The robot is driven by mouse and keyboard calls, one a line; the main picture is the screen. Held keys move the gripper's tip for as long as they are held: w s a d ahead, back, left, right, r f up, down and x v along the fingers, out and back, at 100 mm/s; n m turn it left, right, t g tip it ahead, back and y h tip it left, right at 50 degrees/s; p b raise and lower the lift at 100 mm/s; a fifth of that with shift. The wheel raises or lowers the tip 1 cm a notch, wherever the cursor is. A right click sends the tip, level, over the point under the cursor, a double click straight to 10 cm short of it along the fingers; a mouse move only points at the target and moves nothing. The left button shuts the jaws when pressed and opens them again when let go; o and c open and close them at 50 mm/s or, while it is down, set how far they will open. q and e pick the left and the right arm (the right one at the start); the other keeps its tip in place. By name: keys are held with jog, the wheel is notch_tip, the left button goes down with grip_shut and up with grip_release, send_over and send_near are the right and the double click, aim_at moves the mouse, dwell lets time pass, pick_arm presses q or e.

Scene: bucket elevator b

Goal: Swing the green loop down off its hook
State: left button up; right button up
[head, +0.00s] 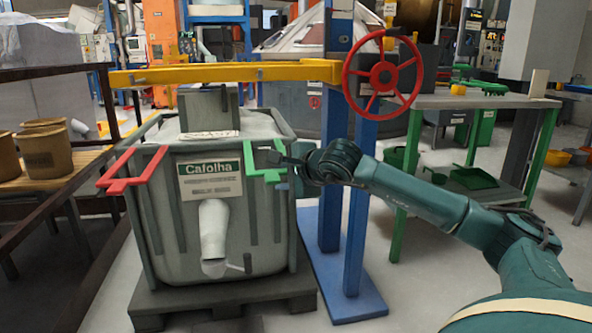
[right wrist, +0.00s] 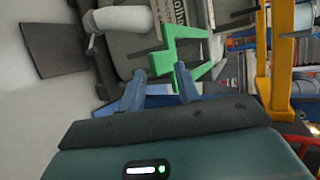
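The green loop (head: 265,166) is on the upper right front of the grey bin (head: 225,235), beside the Cafolha sign (head: 210,180). My right gripper (head: 287,161) is at the loop's right side, with its arm coming in from the right. In the right wrist view, the green loop (right wrist: 185,50) lies ahead of the blue fingers. My right gripper (right wrist: 160,70) is open there, with a wide gap. Its right finger overlaps the loop's near end; I cannot tell whether they touch. The hook cannot be made out. My left gripper is not in view.
A red loop (head: 134,171) is at the bin's upper left. A yellow bar (head: 225,73) runs above the bin to a blue post (head: 335,125) with a red handwheel (head: 383,73). A white spout (head: 213,236) juts from the bin's front. A green-legged table (head: 480,102) stands right.

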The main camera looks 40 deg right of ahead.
jog(key=v, duration=0.6)
jog(key=shift+s, duration=0.2)
jog(key=shift+a+r, duration=0.1)
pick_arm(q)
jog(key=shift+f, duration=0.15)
